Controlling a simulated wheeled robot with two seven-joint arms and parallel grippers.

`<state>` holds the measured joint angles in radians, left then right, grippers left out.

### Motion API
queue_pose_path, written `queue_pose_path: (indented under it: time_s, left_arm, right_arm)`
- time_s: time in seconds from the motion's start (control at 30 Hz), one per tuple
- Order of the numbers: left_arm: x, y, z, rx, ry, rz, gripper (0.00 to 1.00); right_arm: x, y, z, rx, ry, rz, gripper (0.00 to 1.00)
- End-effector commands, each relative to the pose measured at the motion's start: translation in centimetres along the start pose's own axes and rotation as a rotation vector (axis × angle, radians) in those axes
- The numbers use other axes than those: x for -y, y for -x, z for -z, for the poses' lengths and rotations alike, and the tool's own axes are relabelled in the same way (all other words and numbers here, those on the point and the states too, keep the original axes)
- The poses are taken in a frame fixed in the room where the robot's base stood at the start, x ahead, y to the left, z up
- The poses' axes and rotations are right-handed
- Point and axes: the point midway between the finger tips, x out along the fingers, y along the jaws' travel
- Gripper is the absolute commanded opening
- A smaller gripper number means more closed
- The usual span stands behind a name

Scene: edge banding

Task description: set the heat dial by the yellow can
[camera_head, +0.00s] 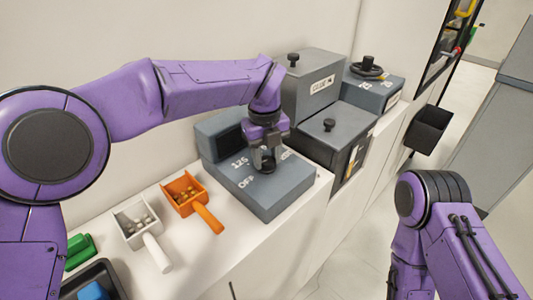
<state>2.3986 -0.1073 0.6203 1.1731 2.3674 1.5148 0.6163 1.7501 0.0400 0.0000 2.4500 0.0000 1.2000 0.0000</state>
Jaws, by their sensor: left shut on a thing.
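The heat dial (266,167) stands on the sloping top of a grey control box (280,197). Labels reading "125" and "OFF" show on the box, and another label is partly hidden. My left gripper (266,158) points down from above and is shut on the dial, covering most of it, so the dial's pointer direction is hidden. I cannot make out a yellow can. My right arm comes in at the lower right, but its gripper is not in view.
An orange scoop (184,192) and a white scoop (136,222) with small pieces lie left of the box. A green object (80,250) and a dark tray (75,284) are at the lower left. Grey machine boxes (335,133) with black knobs stand behind. A black bin (429,130) is at the right.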

Motion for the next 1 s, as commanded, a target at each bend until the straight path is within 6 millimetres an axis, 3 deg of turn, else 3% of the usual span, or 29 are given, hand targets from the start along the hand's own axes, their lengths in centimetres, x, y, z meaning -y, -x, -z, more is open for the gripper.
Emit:
queue_pose_path:
  time_s: [0.6, 1.0]
  left_arm:
    - [0.1, 0.6, -0.1, -0.017, -0.559, 0.003, 0.09]
    - [0.1, 0.4, -0.1, -0.022, -0.786, 0.002, 0.09]
  right_arm:
    - [-0.4, 4.7, 1.9, 0.000, 0.000, 0.000, 0.43]
    - [-0.6, 6.7, 2.8, 0.000, 0.000, 0.000, 0.43]
